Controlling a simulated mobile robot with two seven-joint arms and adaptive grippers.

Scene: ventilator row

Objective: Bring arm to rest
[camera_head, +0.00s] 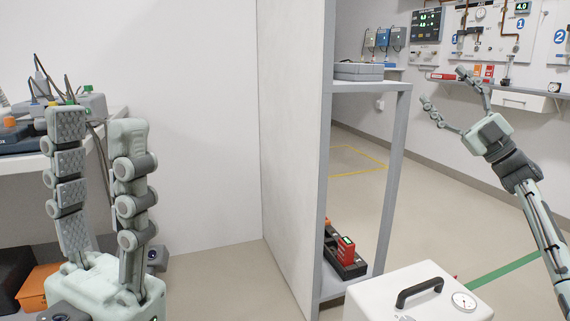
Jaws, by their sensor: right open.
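My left gripper (97,120) stands large at the lower left with its two fingers pointing up. There is a gap between the fingers and nothing shows in it. It appears in front of the table corner and the white wall. My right gripper (444,87) is at the upper right, at the end of my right arm, which comes in from the lower right edge. Its two fingers are spread wide and empty, pointing up and left. It appears against the back wall, apart from anything I can make out.
A white partition (291,130) and a grey shelf unit (393,165) stand between the grippers. A white case (415,298) with a black handle and gauge is at the bottom. A table (120,112) with devices is at left. Wall panels (480,45) hang at the back right.

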